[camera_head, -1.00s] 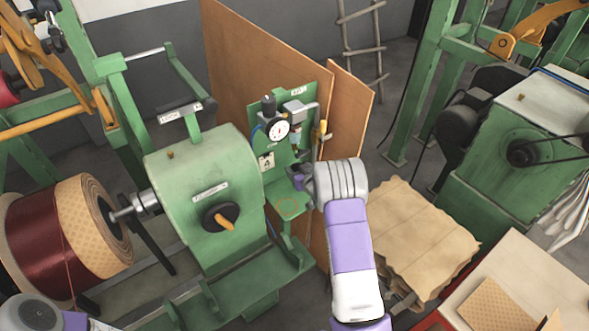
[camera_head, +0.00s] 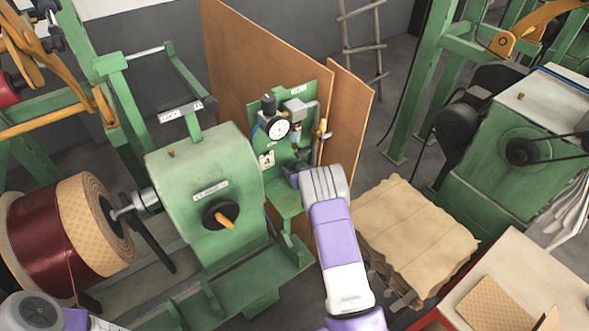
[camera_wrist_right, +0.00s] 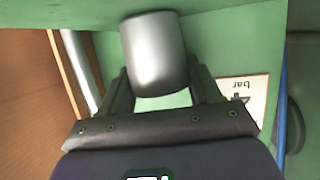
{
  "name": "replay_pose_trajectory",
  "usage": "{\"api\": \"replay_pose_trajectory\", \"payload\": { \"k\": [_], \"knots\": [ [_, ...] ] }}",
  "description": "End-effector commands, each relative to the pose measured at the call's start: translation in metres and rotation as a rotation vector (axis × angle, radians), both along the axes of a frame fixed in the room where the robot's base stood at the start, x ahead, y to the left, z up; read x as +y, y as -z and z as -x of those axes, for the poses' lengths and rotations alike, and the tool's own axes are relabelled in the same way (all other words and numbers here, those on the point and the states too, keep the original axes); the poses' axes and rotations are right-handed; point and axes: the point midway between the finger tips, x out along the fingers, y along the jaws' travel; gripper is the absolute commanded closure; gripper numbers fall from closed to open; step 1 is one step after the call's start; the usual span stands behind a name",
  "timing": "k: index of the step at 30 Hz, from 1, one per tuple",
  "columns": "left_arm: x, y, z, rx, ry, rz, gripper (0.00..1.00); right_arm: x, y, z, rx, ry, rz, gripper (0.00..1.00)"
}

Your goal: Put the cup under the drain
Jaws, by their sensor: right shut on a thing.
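The cup is a plain silver metal cylinder (camera_wrist_right: 154,50) in the right wrist view. My right gripper (camera_wrist_right: 162,84) is shut on it, one dark finger on each side. In the head view my right gripper (camera_head: 293,180) is at the green panel (camera_head: 283,98), just above a small green shelf (camera_head: 287,204) with a ring mark; the cup is not clear there. Whether the cup touches the shelf I cannot tell. The drain itself is not clearly visible; a round white gauge (camera_head: 278,128) and pipe fittings sit above the gripper. My left gripper is out of view.
A green winding machine (camera_head: 205,180) stands left of the panel, with a dark red coil (camera_head: 62,235) beside it. Brown boards (camera_head: 250,65) stand behind. A stack of tan sheets (camera_head: 415,235) lies right of my right arm. A label plate (camera_wrist_right: 245,97) is close beside the gripper.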

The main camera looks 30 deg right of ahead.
Motion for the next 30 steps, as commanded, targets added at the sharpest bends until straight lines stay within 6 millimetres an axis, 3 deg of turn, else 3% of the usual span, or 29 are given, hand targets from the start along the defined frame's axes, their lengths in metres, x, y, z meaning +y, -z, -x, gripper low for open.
{"api": "replay_pose_trajectory", "payload": {
  "k": [2,3,7,20,30],
  "knots": [
    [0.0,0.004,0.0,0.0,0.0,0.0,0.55,0.0,0.004,0.0,0.0,0.001,-0.001,0.67],
    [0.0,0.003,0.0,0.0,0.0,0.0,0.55,0.0,0.003,0.0,0.001,0.0,0.0,0.31],
    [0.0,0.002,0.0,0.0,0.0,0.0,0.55,0.0,0.002,0.0,0.001,0.0,0.0,0.12],
    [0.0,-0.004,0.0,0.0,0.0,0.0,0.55,0.0,-0.004,0.002,0.001,0.001,0.0,0.12],
    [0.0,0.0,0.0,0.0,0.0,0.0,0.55,0.005,-0.021,0.053,0.0,0.003,-0.003,0.12]
  ]
}}
